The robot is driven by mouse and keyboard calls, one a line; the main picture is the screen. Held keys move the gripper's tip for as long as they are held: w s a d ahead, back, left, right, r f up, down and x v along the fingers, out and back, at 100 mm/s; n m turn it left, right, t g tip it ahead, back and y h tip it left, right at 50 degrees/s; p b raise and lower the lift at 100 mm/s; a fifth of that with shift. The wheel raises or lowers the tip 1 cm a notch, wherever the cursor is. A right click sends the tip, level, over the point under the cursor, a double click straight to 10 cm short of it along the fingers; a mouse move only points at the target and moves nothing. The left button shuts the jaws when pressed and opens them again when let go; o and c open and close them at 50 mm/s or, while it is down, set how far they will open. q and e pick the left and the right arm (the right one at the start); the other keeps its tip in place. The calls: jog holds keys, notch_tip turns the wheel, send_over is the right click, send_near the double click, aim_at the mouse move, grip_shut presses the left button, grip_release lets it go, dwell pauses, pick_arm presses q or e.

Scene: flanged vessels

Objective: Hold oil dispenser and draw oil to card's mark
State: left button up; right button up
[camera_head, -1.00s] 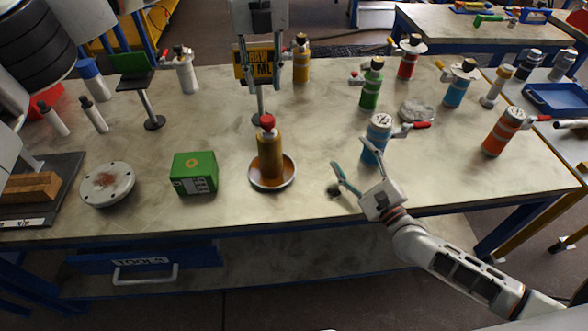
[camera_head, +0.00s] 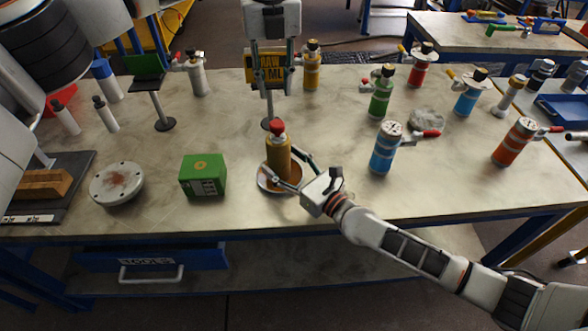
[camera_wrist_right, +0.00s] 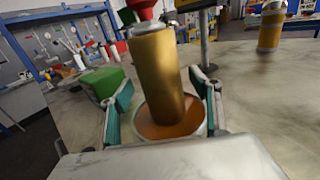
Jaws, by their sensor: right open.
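A golden-brown bottle with a red cap (camera_head: 278,160), which looks like the oil dispenser, stands upright in an orange dish with a pale rim (camera_head: 265,186). In the right wrist view the bottle (camera_wrist_right: 160,75) rises between the fingers, in the dish (camera_wrist_right: 150,128). My right gripper (camera_head: 284,160) is open, one finger on each side of the bottle, with gaps showing. A yellow and black card (camera_head: 263,68) reading "DRAW" and "ML" stands on a post behind; its number is partly hidden. My left gripper (camera_head: 273,92) hangs in front of the card, fingers apart, empty.
A green box (camera_head: 203,176) and a round white flanged lid (camera_head: 117,184) are left of the dish. A blue vessel (camera_head: 384,150) stands to the right, with green (camera_head: 380,98) and orange (camera_head: 514,142) vessels beyond.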

jog(key=shift+x, duration=0.8)
jog(key=shift+c, duration=0.5)
jog(key=c, duration=1.5)
jog(key=shift+o, duration=0.2)
